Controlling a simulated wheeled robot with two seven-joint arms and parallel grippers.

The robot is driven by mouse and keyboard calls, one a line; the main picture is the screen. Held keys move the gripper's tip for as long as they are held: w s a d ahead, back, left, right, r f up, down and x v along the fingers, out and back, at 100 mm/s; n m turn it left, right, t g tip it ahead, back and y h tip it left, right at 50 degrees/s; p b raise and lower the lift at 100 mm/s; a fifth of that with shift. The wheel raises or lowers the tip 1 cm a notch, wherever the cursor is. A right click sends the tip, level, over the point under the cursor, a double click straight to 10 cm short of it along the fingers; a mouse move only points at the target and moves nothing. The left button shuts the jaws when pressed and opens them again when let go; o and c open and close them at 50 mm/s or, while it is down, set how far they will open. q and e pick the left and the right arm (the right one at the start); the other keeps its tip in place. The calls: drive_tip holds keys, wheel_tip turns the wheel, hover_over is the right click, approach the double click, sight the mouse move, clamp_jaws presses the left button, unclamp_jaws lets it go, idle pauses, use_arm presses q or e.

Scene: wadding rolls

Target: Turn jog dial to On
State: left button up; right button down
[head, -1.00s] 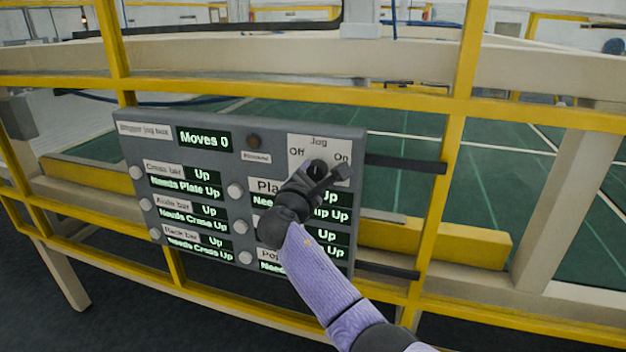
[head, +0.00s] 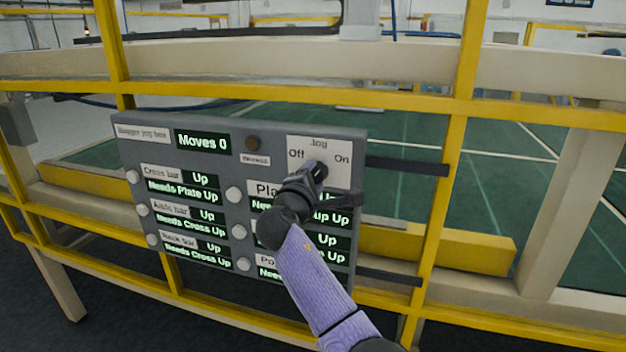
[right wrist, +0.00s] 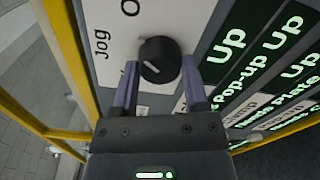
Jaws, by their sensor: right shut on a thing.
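The jog dial is a black round knob on a white plate (head: 335,150) marked Jog, with Off at left and On at right. In the right wrist view the dial (right wrist: 160,60) sits between my two fingers and carries a short white line slanting up to the left. My right gripper (head: 315,170) is shut on the dial and hides most of it in the head view; its fingers also show in the right wrist view (right wrist: 160,70). I cannot tell clearly which label the line points at. My left gripper is out of view.
The grey control box (head: 160,245) has several round buttons and green displays; one reads Moves 0. My right arm covers part of its right side. Yellow rails (head: 450,200) surround the box, with a green floor (head: 410,150) behind.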

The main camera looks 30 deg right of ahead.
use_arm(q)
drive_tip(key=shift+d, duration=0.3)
use_arm(e)
drive_tip(key=shift+c, duration=0.5)
unclamp_jaws()
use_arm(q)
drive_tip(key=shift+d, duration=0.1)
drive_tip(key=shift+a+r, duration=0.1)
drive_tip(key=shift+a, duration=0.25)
use_arm(e)
drive_tip(key=v, duration=1)
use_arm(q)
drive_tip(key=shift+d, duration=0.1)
use_arm(e)
drive_tip(key=shift+w, duration=0.1)
